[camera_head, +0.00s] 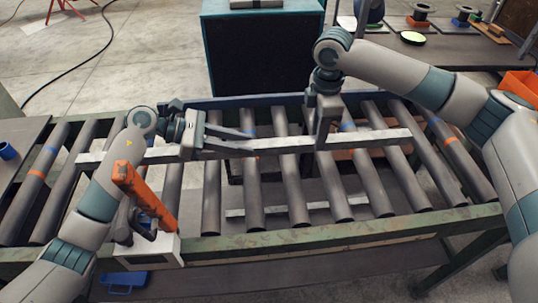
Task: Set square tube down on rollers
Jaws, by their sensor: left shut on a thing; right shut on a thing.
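A long pale square tube (370,136) lies crosswise over the dark rollers (212,190) of the conveyor. My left gripper (248,143) is shut on the tube near its middle, coming in from the left. My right gripper (322,140) is shut on the tube from above, right of the left one. The tube looks roughly level, and its left end shows beyond my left arm. I cannot tell whether it touches the rollers or hangs just above them.
A green side rail (330,226) runs along the conveyor's front. An orange-handled tool on a white block (150,250) stands at the front left. A teal cabinet (262,50) is behind. A workbench (440,48) with spools is at the back right.

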